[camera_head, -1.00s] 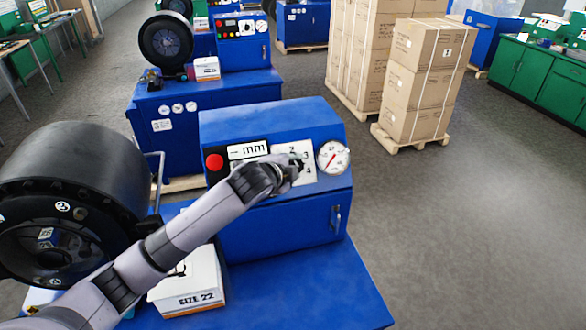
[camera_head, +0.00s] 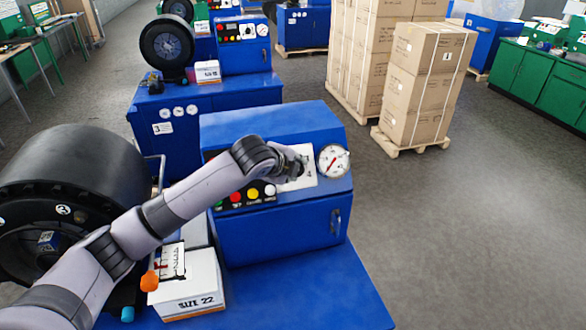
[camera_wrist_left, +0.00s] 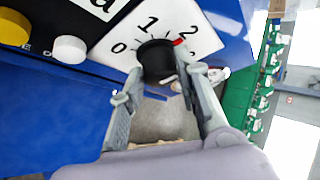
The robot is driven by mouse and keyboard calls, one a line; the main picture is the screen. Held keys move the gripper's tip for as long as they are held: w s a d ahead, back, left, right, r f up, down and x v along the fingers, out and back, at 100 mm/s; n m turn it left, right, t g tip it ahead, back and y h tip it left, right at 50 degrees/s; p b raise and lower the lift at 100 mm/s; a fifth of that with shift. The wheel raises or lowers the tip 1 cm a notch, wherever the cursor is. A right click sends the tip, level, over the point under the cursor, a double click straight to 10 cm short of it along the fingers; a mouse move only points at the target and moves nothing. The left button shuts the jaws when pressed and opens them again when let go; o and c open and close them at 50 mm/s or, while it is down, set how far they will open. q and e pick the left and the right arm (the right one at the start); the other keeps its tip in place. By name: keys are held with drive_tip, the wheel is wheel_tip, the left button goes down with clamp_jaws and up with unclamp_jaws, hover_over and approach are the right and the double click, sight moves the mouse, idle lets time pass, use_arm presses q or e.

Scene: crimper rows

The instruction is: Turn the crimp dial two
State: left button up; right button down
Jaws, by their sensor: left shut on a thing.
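The crimp dial is a black round knob (camera_wrist_left: 157,62) on a white plate (camera_wrist_left: 205,42) with the numbers 0, 1 and 2 visible in the left wrist view. A red mark on the knob's edge points close to the 2. My left gripper (camera_wrist_left: 157,80) has its two fingers on either side of the knob and is shut on it. My right gripper is in neither view.
A gauge (camera_head: 333,160) sits right of the plate. Coloured buttons (camera_head: 253,193) lie below my arm. A SIZE 22 box (camera_head: 190,290) stands on the blue bench (camera_head: 300,290). A black drum (camera_head: 80,175) is at left. Stacked cartons (camera_head: 425,85) stand behind; the floor at right is clear.

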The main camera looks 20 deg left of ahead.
use_arm(q)
drive_tip(key=o, duration=1)
drive_tip(key=shift+o, duration=0.8)
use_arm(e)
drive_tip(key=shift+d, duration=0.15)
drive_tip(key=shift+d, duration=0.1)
use_arm(q)
drive_tip(key=v, duration=1.2)
drive_tip(key=shift+w, duration=0.1)
